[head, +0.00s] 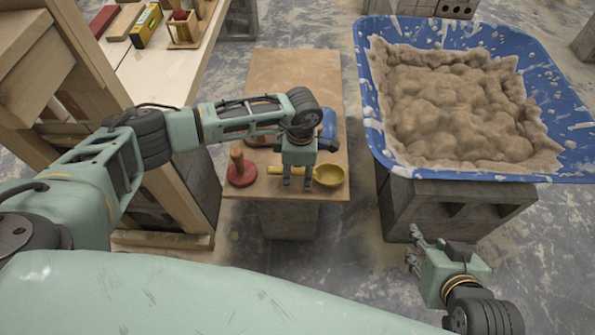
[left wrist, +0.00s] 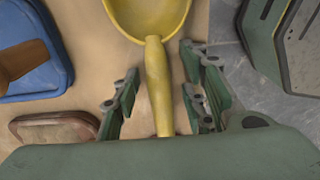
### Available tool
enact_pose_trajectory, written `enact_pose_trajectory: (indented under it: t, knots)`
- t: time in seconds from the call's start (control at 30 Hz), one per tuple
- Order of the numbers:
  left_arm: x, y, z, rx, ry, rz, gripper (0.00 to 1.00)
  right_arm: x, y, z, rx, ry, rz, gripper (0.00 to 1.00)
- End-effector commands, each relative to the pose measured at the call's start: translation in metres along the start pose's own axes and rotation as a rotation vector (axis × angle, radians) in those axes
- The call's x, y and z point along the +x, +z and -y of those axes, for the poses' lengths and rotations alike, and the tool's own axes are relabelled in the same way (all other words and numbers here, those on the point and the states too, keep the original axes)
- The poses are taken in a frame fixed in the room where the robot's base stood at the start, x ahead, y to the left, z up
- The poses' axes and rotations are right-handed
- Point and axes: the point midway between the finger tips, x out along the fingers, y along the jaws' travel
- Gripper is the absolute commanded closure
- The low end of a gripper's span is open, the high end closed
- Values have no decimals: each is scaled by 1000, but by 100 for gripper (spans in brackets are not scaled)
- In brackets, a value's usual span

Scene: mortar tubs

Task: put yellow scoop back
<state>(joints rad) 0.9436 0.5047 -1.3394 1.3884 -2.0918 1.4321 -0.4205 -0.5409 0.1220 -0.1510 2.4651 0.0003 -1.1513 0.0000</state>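The yellow scoop (head: 329,175) lies on the small wooden board (head: 293,75) near its front edge, its bowl to the right and its handle to the left. In the left wrist view the scoop's handle (left wrist: 158,85) runs between my left gripper's fingers, with the bowl at the top. My left gripper (head: 297,185) is over the handle. In the left wrist view its fingers (left wrist: 160,105) are apart, with a gap on both sides of the handle. My right gripper (head: 414,249) is at the lower right, fingers apart and empty, away from the scoop.
A red round tool with a wooden knob (head: 241,172) stands left of the scoop. A blue item (head: 328,124) lies behind my left gripper. A blue tub of mortar (head: 455,100) stands on grey blocks (head: 450,207) at the right. A workbench (head: 165,72) with tools is at the left.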

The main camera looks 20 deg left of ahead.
Motion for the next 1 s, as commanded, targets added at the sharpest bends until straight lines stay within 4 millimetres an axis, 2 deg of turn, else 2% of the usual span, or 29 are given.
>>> enact_pose_trajectory:
  t: [0.17, 0.4, 0.6, 0.8, 1.0]
  knots:
    - [-20, 1, -1, 1, 3, 3, 61, 0, -1, 0, 2, -1, -1, 60]
    - [-71, 1, -2, 0, 4, 3, 61, 0, -1, 1, 4, -1, -3, 60]
    - [-105, 0, -1, 0, 3, 2, 61, 0, -1, 1, 5, -1, -4, 60]
    - [-119, 0, -1, -1, 1, 0, 61, 0, -2, 1, 5, -1, -4, 60]
    - [-118, 5, 4, 3, -8, 17, 61, 0, -2, 1, 5, -1, -4, 60]
